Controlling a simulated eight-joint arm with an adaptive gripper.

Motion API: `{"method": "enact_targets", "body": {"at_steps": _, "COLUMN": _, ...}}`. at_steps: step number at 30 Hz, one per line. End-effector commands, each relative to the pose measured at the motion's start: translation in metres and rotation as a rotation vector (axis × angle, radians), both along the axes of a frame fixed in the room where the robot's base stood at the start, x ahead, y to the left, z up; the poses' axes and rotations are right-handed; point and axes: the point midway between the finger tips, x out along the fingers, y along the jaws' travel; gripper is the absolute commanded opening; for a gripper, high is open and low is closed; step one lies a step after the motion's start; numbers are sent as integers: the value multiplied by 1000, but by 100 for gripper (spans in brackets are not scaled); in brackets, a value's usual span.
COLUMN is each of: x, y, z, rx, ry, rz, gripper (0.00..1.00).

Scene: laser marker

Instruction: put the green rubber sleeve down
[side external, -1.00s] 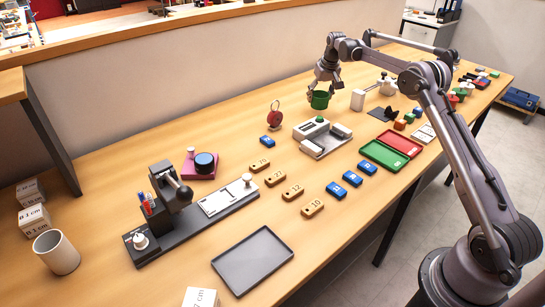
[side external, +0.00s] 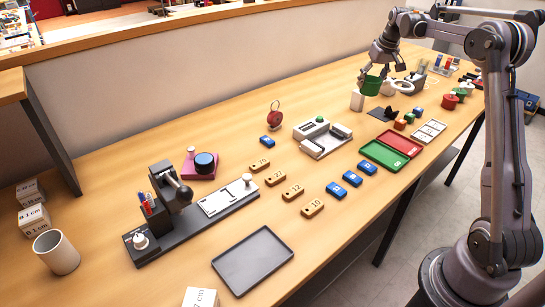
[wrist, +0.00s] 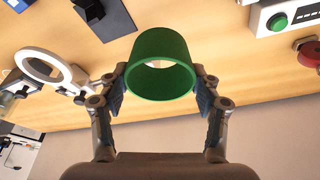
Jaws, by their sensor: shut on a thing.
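The green rubber sleeve (side external: 371,86) is a short open ring. In the side external view it hangs below my gripper (side external: 374,77), at the far part of the table. In the wrist view the green sleeve (wrist: 160,79) sits between the two fingers of my gripper (wrist: 162,88), with a finger against each side. My gripper is shut on it. The sleeve appears to be held above the tabletop, though the exact height is hard to tell. In the wrist view, wood shows beyond it.
A red knob (side external: 449,101) is farther right. Bare table (side external: 320,95) lies to the left.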

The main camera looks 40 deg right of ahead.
Motion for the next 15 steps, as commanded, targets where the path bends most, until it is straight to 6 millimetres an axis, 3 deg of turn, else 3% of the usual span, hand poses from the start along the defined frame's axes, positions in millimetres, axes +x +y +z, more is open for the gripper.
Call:
{"method": "enact_targets", "body": {"at_steps": 3, "x": -38, "y": -7, "z": 2, "rx": 0, "ry": 0, "rz": -5, "gripper": 43}}
{"method": "enact_targets", "body": {"at_steps": 9, "x": -84, "y": -9, "z": 0, "rx": 0, "ry": -2, "rz": -1, "gripper": 43}}
{"method": "enact_targets", "body": {"at_steps": 12, "x": -95, "y": -8, "z": 0, "rx": -1, "ry": -2, "rz": 1, "gripper": 43}}
{"method": "enact_targets", "body": {"at_steps": 15, "x": -94, "y": -5, "z": -5, "rx": -1, "ry": -3, "rz": 4, "gripper": 43}}
